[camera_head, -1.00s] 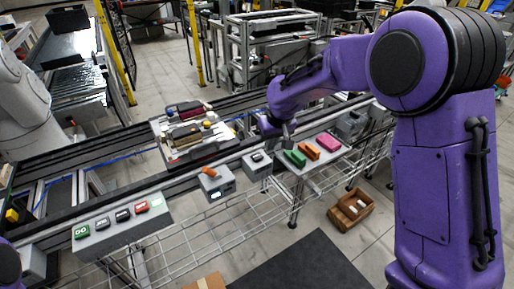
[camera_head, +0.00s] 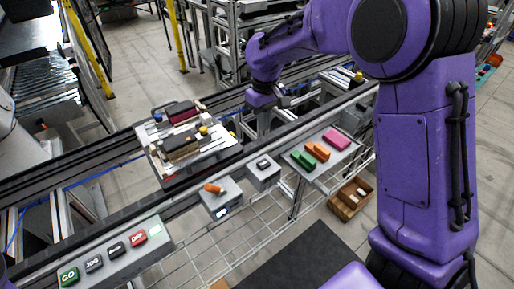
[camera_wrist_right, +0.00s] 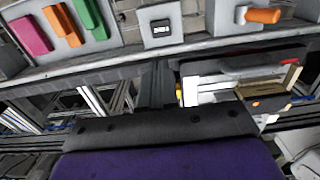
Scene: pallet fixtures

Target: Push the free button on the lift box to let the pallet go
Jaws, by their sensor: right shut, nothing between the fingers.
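A small grey box (camera_head: 263,174) with a dark, white-marked switch or button on top stands on the front rail; it also shows in the right wrist view (camera_wrist_right: 160,24). I cannot read which is the lift box. The pallet (camera_head: 187,146), carrying a fixture with dark and red parts, sits on the conveyor. My right gripper (camera_head: 264,127) is shut and empty, pointing down over the conveyor behind the switch box, right of the pallet and apart from both. My left gripper is out of view.
A front panel (camera_head: 118,257) has green GO, dark JOG, another dark button and a red DROP button. A grey plate (camera_head: 322,168) holds green, orange and pink blocks. A wooden crate (camera_head: 350,200) stands below right. A wire shelf (camera_head: 262,230) runs under the rail.

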